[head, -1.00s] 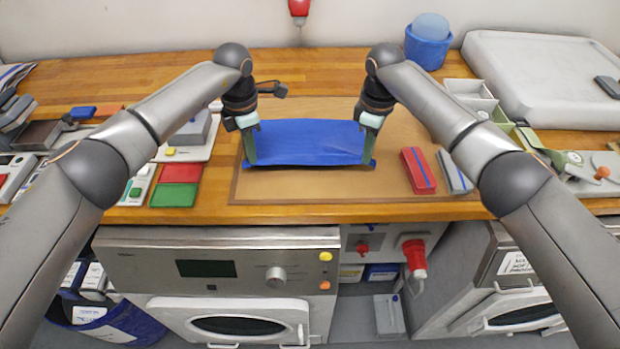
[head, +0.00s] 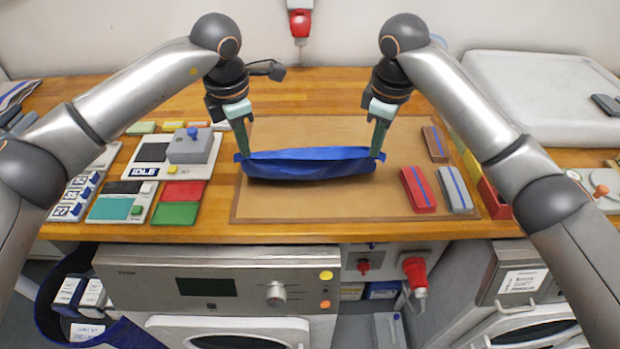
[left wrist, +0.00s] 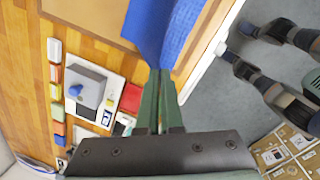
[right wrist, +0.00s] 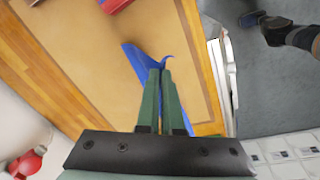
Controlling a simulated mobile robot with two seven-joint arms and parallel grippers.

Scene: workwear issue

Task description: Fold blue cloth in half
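The blue cloth (head: 310,164) is a narrow, sagging band over the brown mat (head: 300,205), stretched between my two grippers. I cannot tell whether its lower edge touches the mat. My left gripper (head: 242,153) is shut on its left end; in the left wrist view the closed fingers (left wrist: 160,75) pinch the cloth (left wrist: 168,30). My right gripper (head: 379,154) is shut on its right end; in the right wrist view the closed fingers (right wrist: 155,75) pinch a corner of the cloth (right wrist: 138,58). How its layers lie is hidden.
A red block (head: 417,189), a grey block (head: 454,189) and a brown block (head: 435,144) lie right of the cloth. A grey device marked IDLE (head: 158,158), a red pad (head: 184,190) and a green pad (head: 175,213) are to the left. The mat's front part is clear.

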